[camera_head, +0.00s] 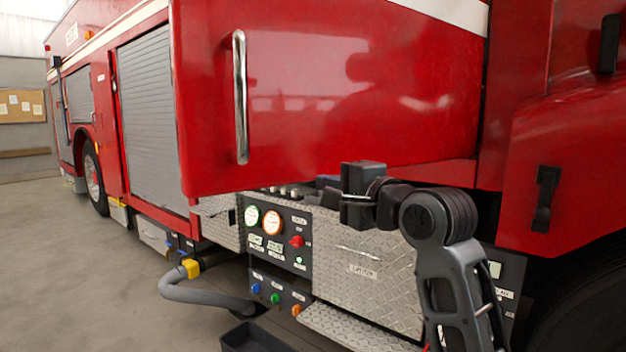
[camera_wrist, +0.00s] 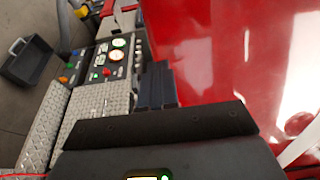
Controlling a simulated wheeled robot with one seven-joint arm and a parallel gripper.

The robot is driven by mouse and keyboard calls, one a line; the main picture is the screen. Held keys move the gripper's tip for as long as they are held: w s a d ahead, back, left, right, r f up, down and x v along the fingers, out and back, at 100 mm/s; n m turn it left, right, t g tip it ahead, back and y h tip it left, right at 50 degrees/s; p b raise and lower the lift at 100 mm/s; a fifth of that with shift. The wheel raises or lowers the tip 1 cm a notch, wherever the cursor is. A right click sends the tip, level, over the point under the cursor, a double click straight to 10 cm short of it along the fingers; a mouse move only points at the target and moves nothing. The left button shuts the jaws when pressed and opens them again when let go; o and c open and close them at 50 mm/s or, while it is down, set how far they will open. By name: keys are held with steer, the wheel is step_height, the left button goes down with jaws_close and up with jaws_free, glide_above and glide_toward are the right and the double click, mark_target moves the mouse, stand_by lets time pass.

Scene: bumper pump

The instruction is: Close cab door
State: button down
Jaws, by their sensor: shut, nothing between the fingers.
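The cab door (camera_head: 340,95) is a large red panel with a vertical silver handle (camera_head: 240,97). It stands swung open, covering part of the truck's side in the head view. My gripper (camera_head: 350,197) is shut and empty at the door's lower edge, right of the handle. In the wrist view my dark fingers (camera_wrist: 157,85) are together, close beside the red door surface (camera_wrist: 220,50) on their right. I cannot tell whether they touch it.
Below the door is a pump panel (camera_head: 275,240) with gauges, and diamond-plate metal (camera_head: 370,265) beside it. A grey hose (camera_head: 200,292) with a yellow coupling sticks out low on the left. A dark open box (camera_head: 255,338) is on the floor. Floor at left is clear.

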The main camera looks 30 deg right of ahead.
mark_target(305, 176)
steer(key=shift+w, duration=2.55)
